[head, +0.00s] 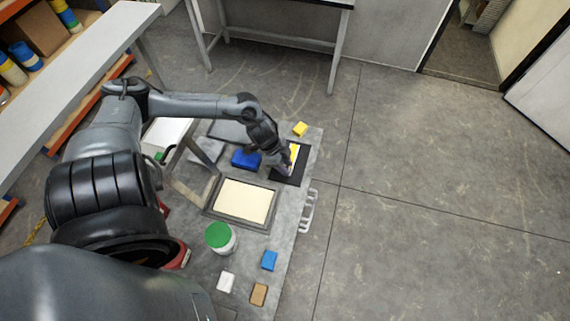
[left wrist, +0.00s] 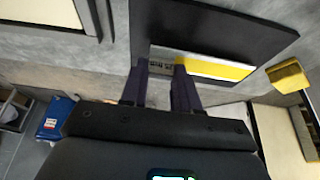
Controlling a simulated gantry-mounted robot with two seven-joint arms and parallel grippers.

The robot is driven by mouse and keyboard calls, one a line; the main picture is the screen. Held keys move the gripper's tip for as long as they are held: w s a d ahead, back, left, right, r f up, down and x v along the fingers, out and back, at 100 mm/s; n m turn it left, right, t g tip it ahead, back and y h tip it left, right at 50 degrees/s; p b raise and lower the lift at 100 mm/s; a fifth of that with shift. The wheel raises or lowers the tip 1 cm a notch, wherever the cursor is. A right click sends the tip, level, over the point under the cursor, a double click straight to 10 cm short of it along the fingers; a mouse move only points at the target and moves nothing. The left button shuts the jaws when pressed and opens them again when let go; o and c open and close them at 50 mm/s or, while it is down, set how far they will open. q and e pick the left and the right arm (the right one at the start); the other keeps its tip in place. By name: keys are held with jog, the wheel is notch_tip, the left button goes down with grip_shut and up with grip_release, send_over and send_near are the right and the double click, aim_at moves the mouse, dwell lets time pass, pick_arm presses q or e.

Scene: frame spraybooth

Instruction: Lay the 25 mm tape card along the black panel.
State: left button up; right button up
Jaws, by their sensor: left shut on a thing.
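The black panel (head: 290,178) lies flat near the right edge of the grey table in the head view. It also shows in the left wrist view (left wrist: 225,28), beyond the fingertips. The tape card, white with a yellow end (head: 294,153), is over the panel; in the left wrist view its yellow part (left wrist: 225,70) points right. My left gripper (head: 284,168) is shut on the card's near end, with its fingertips (left wrist: 161,72) at the printed white part. I cannot tell whether the card touches the panel. My right gripper is not in view.
A yellow block (head: 300,129) sits beyond the panel. A blue box (head: 246,158) stands left of it. A framed cream screen (head: 243,201), a green-lidded tub (head: 220,237) and small blue (head: 269,260), white (head: 226,281) and brown (head: 258,294) blocks are nearer.

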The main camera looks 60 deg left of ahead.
pick_arm(q)
jog(key=shift+f, duration=0.4)
dwell(0.5)
jog(key=shift+f+p, duration=0.1)
jog(key=shift+p, duration=0.2)
dwell(0.5)
jog(key=o, duration=1.1)
jog(key=shift+o, duration=0.4)
jog(key=o, duration=0.4)
